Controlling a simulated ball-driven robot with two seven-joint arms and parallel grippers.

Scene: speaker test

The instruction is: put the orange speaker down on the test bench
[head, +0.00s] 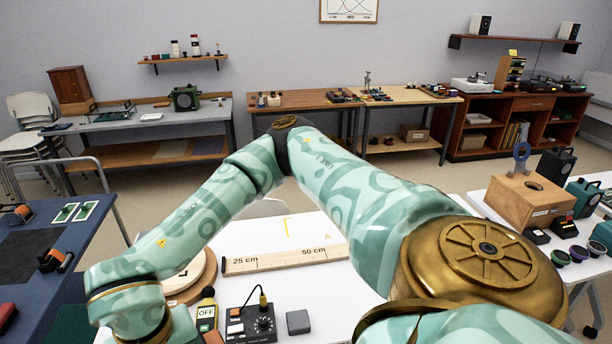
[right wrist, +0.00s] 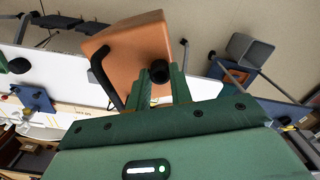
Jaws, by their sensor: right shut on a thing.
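The orange speaker (right wrist: 130,48) is a box with a black curved handle, seen in the right wrist view. My right gripper (right wrist: 160,85) is shut on it, with the green fingers at a black round part on its near side. The speaker looks tilted in this view. In the head view my right arm crosses over the white test bench (head: 345,312) to the lower left. Its gripper and the speaker are out of that view. I cannot tell how high the speaker is above any surface. My left gripper is in neither view.
On the bench are a wooden ruler (head: 290,258), a black knob box (head: 250,325), a grey block (head: 298,322) and a yellow corner mark by an A. A blue table (head: 25,300) stands left. A wooden box (head: 525,200) stands on the right table.

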